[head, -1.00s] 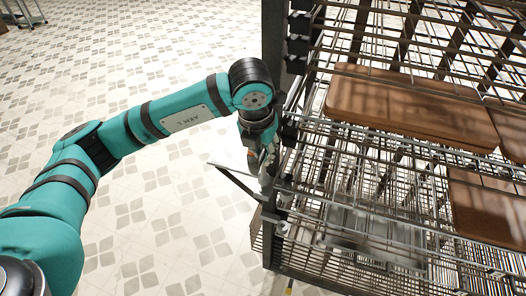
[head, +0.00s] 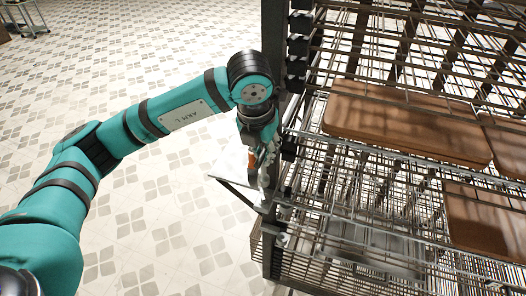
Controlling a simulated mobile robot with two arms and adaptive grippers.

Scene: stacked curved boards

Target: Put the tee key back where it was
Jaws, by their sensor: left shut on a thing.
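My left gripper (head: 262,158) points down at the left front post of the wire rack, just above a small side bracket shelf (head: 238,190). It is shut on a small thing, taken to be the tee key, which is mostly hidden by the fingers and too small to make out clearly. A small orange-red patch (head: 251,158) shows beside the fingers. I cannot tell whether the held thing touches the bracket or the post. My right gripper is out of view.
The tall metal rack (head: 272,95) fills the right, its bars close to my left gripper. Brown curved boards (head: 400,120) lie on its shelves. Tiled floor (head: 160,215) at the left is open. A small cart (head: 24,18) stands far back left.

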